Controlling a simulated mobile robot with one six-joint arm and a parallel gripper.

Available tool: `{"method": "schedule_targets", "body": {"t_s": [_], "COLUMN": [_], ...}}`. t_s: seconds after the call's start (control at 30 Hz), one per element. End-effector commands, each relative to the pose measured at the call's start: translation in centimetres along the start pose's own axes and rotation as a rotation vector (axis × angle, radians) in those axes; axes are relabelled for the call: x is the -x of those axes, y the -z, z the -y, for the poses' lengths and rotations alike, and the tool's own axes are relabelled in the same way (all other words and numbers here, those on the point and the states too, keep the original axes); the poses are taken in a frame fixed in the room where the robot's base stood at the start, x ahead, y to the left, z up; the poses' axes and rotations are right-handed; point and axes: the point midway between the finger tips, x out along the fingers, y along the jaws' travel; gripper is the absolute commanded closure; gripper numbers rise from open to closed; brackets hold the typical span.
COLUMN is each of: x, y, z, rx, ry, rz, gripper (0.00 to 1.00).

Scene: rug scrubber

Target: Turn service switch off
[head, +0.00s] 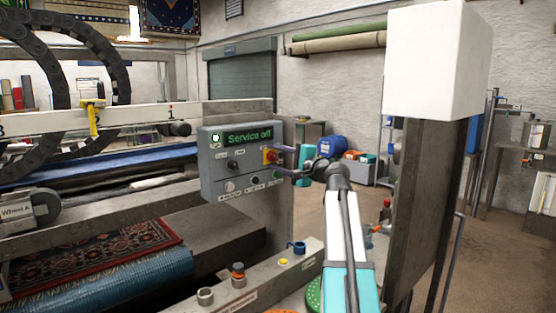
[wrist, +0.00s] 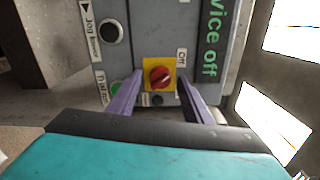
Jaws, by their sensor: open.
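The service switch, a red rotary knob on a yellow plate (head: 271,156), is on the right side of a grey control panel (head: 207,174). The panel's green display (head: 248,137) reads "Service off". My gripper (head: 280,160) is open in front of the switch, with one purple finger above it and one below in the head view. In the wrist view the red knob (wrist: 159,77) shows between the two spread fingers (wrist: 160,90), with an "Off" label (wrist: 181,57) beside its plate. The fingers appear apart from the knob. I cannot tell their exact distance from the panel.
Other knobs and buttons sit close by on the panel, including a green button (wrist: 117,87) and a black knob (wrist: 111,32). A ledge with small fittings (head: 240,290) runs below. A grey post with a white block (head: 437,60) stands right of my arm.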

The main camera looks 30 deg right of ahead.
Motion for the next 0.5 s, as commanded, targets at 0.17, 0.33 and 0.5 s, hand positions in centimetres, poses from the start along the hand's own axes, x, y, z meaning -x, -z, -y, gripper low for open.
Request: {"method": "schedule_targets", "body": {"t_s": [0.17, 0.33, 0.5], "x": [0.7, 2.5, 5.0], "y": [0.0, 0.0, 0.0], "z": [0.0, 0.0, -0.1], "rx": [0.000, 0.001, 0.001], "ry": [0.000, 0.001, 0.002], "rz": [0.000, -0.003, -0.003], "gripper": [0.54, 0.54, 0.54]}}
